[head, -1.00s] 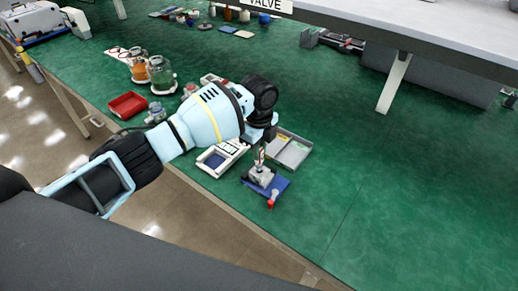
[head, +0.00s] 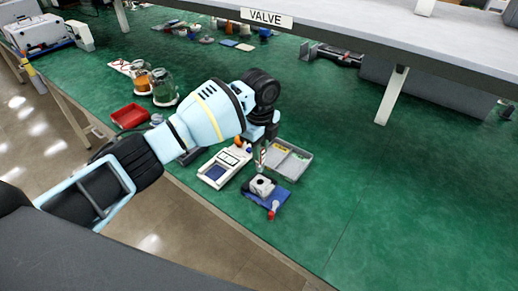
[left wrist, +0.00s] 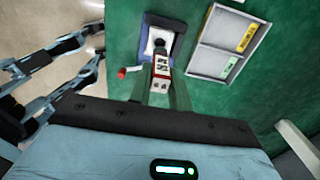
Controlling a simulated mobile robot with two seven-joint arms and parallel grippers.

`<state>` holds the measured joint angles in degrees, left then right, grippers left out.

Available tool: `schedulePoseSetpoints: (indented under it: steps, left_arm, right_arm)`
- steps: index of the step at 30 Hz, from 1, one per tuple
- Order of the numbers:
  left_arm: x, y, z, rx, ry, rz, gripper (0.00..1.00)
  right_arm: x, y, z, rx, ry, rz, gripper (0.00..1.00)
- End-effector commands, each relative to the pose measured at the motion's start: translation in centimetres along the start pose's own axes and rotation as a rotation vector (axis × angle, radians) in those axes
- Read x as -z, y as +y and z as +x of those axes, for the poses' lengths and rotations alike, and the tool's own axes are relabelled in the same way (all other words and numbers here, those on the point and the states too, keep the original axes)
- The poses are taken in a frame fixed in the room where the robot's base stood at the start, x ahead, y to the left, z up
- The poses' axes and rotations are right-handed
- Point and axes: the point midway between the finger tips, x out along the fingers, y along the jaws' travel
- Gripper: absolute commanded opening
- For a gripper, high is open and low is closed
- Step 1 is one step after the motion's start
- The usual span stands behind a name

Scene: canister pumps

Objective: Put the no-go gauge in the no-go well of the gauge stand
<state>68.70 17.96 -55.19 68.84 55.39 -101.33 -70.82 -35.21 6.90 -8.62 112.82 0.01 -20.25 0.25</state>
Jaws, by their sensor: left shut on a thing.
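My left gripper (head: 264,143) is shut on the no-go gauge (head: 262,157), a slim upright piece with red and white markings. In the left wrist view the gauge (left wrist: 161,66) shows between the fingers, its dark end toward a pale block. In the head view this block (head: 262,186), with a dark hole in its top, sits on a blue base below the gauge, which appears clear of it. A white piece with orange and dark spots (head: 238,149) is partly hidden by my arm. I cannot tell whether it is the gauge stand. My right gripper is not in view.
A grey two-part tray (head: 290,163) with yellow and green strips lies right of the gripper. A red-knobbed lever (head: 273,210) sticks out from the blue base. The green bench (head: 400,210) is clear to the right.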

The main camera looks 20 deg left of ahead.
Motion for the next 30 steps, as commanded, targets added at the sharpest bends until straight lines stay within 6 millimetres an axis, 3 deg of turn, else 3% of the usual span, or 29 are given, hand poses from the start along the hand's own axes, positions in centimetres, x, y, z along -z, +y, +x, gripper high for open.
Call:
schedulePoseSetpoints:
  steps: [5, 14, 30]
  left_arm:
    - [-0.2, 0.4, -0.4, 0.003, -0.001, -0.086, 0.00]
    - [-0.6, 3.3, -1.9, 0.003, -0.001, -0.529, 0.00]
    - [-0.2, 11.4, -3.4, 0.001, -0.001, -1.386, 0.00]
  right_arm:
    - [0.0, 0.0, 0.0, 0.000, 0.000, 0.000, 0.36]
    - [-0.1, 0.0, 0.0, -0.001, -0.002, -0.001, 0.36]
    - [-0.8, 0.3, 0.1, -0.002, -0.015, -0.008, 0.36]
